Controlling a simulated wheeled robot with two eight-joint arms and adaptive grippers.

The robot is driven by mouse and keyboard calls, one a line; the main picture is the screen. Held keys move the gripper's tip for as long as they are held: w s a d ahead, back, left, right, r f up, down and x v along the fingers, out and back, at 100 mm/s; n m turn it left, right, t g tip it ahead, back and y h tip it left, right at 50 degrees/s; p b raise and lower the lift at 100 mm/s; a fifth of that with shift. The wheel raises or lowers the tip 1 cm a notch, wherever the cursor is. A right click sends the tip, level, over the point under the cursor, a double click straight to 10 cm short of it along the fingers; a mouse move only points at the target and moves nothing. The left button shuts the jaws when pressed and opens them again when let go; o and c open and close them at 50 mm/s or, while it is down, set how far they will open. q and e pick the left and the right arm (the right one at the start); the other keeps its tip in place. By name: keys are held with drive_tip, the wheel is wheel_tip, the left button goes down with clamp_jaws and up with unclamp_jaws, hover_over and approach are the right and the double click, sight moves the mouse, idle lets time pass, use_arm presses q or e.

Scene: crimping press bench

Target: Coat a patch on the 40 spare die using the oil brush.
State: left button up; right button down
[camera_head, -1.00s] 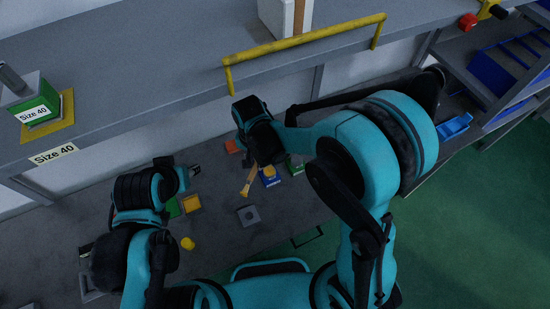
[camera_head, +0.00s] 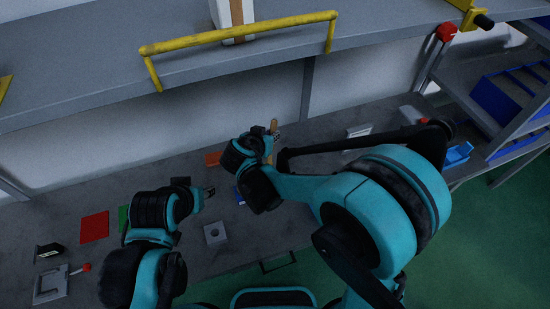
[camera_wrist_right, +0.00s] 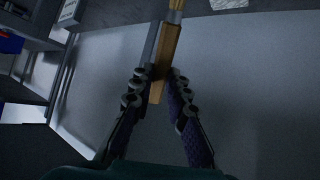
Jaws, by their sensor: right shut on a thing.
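The oil brush shows as a tan wooden stick (camera_head: 273,127) at my right gripper (camera_head: 272,136). In the right wrist view its handle (camera_wrist_right: 168,45) runs up from between the fingers of my right gripper (camera_wrist_right: 157,86), which is shut on it. A grey square block with a dark central hole (camera_head: 215,233) lies flat on the bench, apart from both grippers. It looks like a die, but no size mark on it is readable. My left gripper (camera_head: 208,191) is above the bench left of the block; its fingers are too small to judge.
A red pad (camera_head: 94,227), an orange-red piece (camera_head: 212,158) and a partly hidden blue item (camera_head: 238,195) are on the bench. A grey fixture (camera_head: 50,286) is at lower left. A yellow rail (camera_head: 240,33) edges the shelf above. Blue bins (camera_head: 510,90) stand at right.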

drive_tip(key=shift+w+a+r, duration=0.15)
drive_tip(key=shift+t, duration=0.3)
drive_tip(key=shift+f+b, duration=1.75)
drive_tip(key=shift+f, duration=0.6)
